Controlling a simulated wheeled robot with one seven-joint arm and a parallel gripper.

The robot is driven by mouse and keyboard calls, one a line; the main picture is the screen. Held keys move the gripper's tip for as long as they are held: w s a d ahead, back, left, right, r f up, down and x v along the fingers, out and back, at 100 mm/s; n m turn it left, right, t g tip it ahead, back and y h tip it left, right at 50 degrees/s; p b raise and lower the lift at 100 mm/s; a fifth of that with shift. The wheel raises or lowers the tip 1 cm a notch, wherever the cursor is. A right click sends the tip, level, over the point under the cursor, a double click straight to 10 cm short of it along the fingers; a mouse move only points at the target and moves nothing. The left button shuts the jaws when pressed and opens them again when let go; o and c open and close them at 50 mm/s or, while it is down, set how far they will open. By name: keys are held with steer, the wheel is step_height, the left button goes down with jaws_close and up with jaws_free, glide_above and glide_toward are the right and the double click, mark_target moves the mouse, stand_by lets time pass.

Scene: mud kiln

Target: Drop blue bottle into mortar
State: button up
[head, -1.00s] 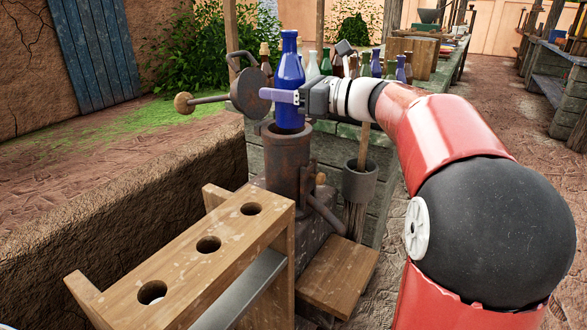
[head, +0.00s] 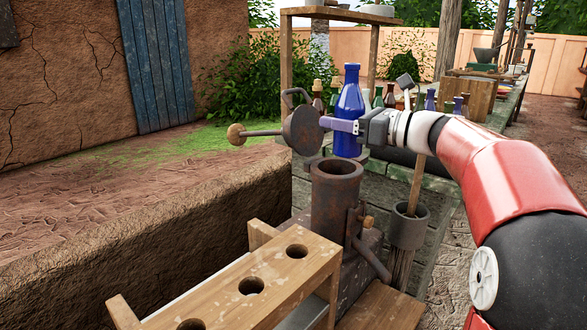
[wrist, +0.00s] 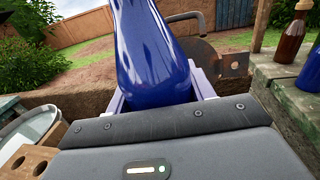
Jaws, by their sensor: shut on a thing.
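My gripper (head: 355,127) is shut on a blue glass bottle (head: 348,103) and holds it upright by its body. The bottle also fills the top middle of the wrist view (wrist: 155,55), between the two pale purple fingers. A rusty metal cylinder (head: 336,205) with an open round mouth, which looks like the mortar, stands below the bottle. In the head view the bottle's base shows just above the mouth's far rim and slightly right of its centre. I cannot tell exactly how far it is above or behind the mouth. The inside of the cylinder is mostly hidden.
A round rusty plate (head: 303,130) with a wooden-knobbed handle is beside the bottle on the left. A grey pot (head: 408,226) with a wooden stick stands right of the cylinder. A wooden rack (head: 275,270) with holes is in front. Several bottles stand behind on a bench.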

steer(key=w+r, duration=0.3)
steer(key=w, duration=0.1)
steer(key=f+b, duration=0.1)
steer(key=f, duration=0.1)
steer(key=f+b, duration=0.2)
steer(key=d+f+b, duration=0.1)
steer(key=shift+w+f, duration=0.1)
steer(key=shift+f, duration=0.3)
steer(key=o, duration=1.2)
steer(key=shift+c, duration=0.2)
steer(key=v, duration=0.7)
steer(key=shift+s+d+b, duration=0.25)
steer(key=shift+d+b, duration=0.05)
